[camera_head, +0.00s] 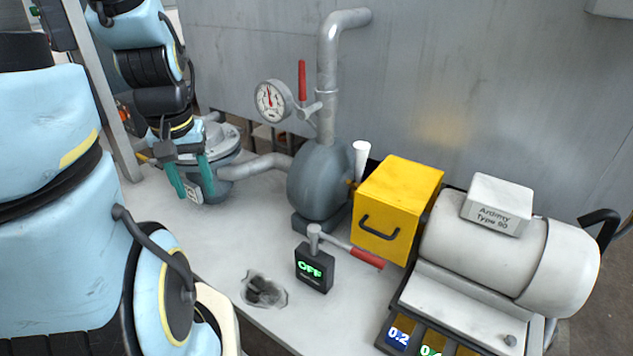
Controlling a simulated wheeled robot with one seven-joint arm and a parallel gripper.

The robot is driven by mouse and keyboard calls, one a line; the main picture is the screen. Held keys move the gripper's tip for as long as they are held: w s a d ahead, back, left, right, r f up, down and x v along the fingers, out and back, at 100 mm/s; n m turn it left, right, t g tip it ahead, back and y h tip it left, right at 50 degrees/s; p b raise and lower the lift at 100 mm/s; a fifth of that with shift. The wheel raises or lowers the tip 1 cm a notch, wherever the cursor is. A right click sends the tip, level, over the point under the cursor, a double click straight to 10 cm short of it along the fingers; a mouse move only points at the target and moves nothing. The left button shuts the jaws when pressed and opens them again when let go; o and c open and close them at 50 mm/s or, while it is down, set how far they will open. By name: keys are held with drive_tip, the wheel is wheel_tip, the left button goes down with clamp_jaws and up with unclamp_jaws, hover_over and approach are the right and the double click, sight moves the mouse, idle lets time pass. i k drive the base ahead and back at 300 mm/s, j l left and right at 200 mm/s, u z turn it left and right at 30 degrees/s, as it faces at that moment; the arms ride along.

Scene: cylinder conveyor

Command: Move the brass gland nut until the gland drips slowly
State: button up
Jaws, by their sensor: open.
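A small brass-coloured bit (351,184), perhaps the gland nut, shows between the grey pump body (317,182) and the yellow box (397,208). Most of it is hidden, and I cannot see any drip there. My gripper (193,188) has two teal fingers pointing down, apart and with nothing visible between them. It is at the left, in front of a grey flanged fitting and well left of the pump and the brass bit.
A white cylinder (361,158) stands behind the brass bit. A round gauge (272,101) and a red upright handle (302,80) sit by the vertical pipe (328,75). A white motor (490,255) stands at the right. The bench has a dark recess (264,290) in front.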

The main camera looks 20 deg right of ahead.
sight(354, 187)
drive_tip(key=z, duration=1)
